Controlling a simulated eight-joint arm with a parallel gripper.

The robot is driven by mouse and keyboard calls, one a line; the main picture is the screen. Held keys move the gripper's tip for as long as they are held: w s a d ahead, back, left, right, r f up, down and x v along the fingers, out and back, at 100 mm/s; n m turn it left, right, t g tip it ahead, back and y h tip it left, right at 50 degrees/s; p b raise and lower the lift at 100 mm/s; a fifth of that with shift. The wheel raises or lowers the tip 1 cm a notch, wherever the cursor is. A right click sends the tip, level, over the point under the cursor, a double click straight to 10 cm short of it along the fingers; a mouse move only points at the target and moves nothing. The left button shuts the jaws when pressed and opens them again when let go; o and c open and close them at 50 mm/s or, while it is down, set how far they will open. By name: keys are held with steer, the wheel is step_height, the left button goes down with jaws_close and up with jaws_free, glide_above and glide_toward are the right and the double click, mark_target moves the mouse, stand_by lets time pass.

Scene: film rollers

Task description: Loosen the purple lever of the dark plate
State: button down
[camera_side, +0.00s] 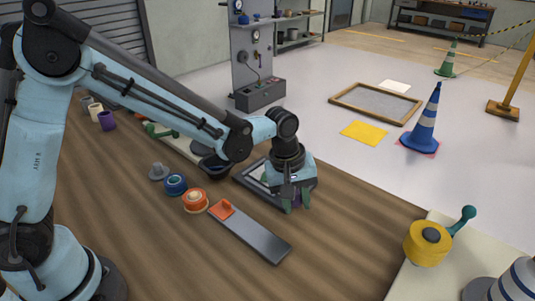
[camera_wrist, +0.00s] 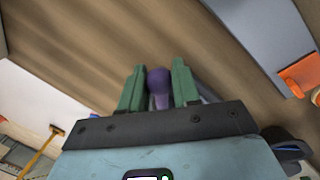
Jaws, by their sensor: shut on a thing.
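The dark plate (camera_side: 247,178) lies on the wooden table, partly hidden under my gripper. It has a lighter middle area. My gripper (camera_side: 295,204) points down over its right end, with its green fingers around the purple lever (camera_side: 297,197). In the wrist view, the lever's rounded purple knob (camera_wrist: 158,80) stands between the two green fingertips of my gripper (camera_wrist: 158,78), which is shut on it. The base of the lever is hidden by the gripper.
A grey plate with an orange lever (camera_side: 223,209) lies close in front of the dark plate. Orange (camera_side: 195,201) and blue (camera_side: 175,184) rollers stand to the left. A yellow roller (camera_side: 427,244) stands at the right on a pale surface.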

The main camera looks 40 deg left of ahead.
steer(key=n, duration=0.1)
steer(key=w+d+n, duration=0.1)
steer(key=shift+w+d+n, duration=0.2)
steer(key=shift+d+n, duration=0.05)
steer(key=shift+n, duration=0.15)
steer(key=n, duration=0.1)
steer(key=w+n, duration=0.1)
steer(key=shift+w+d+n+t+y, duration=0.25)
steer(key=shift+d+n+t+y, duration=0.05)
steer(key=shift+d+y, duration=0.1)
steer(key=shift+w+d+n+y, duration=0.2)
steer(key=shift+w+n, duration=0.4)
steer(key=shift+n, duration=0.45)
steer(key=shift+w+d+n+y, duration=0.1)
steer(key=shift+w+n+y, duration=0.1)
steer(key=shift+w+n, duration=0.65)
steer(key=shift+s+n, duration=0.2)
steer(key=shift+n, duration=0.1)
steer(key=c, duration=0.8)
jaws_free()
steer(key=shift+c, duration=0.2)
steer(key=shift+r, duration=0.1)
step_height(320, 180, up, 12)
steer(key=s, duration=0.2)
steer(key=shift+s+d, duration=0.15)
steer(key=shift+s, duration=0.05)
